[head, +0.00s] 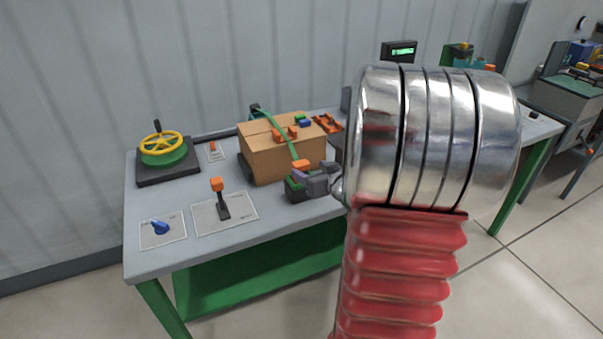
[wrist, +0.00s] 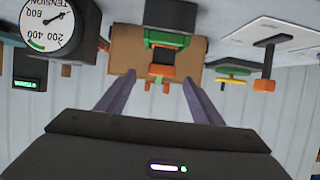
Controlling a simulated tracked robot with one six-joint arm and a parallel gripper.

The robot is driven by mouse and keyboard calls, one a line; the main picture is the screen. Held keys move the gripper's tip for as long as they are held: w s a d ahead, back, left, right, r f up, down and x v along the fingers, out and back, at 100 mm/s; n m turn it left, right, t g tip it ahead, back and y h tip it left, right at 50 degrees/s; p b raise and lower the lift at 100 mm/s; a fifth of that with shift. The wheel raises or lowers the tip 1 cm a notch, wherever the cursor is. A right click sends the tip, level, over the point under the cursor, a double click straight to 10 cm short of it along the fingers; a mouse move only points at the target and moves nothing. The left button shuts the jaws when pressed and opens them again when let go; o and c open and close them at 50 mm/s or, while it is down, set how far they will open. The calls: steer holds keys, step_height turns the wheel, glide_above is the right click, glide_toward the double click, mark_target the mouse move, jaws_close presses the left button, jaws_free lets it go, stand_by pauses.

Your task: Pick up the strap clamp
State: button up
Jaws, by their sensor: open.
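A dark device with green bands and orange on top, which I take to be the strap clamp (wrist: 167,38), stands on the bench in front of a cardboard box. In the wrist view, which is upside down, it lies beyond and between the two fingers. In the head view the strap clamp (head: 293,190) shows only in part, behind and beside the jaws. My gripper (head: 318,180) is close to it, low over the bench. In the wrist view my gripper (wrist: 158,79) is open, with nothing visibly held. Contact cannot be told.
The cardboard box (head: 262,160) carries a green strap (head: 279,130) and small coloured blocks. A yellow and green wheel (head: 161,149), an orange-tipped lever (head: 220,198) and a blue knob (head: 160,227) occupy the bench's left. A tension gauge (wrist: 55,22) shows in the wrist view.

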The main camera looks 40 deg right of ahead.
mark_target(303, 166)
steer(key=shift+x, duration=2.65)
steer(key=shift+a, duration=0.15)
steer(key=shift+c, duration=0.2)
steer(key=shift+r, duration=0.1)
steer(key=c, duration=1.2)
step_height(303, 166, up, 10)
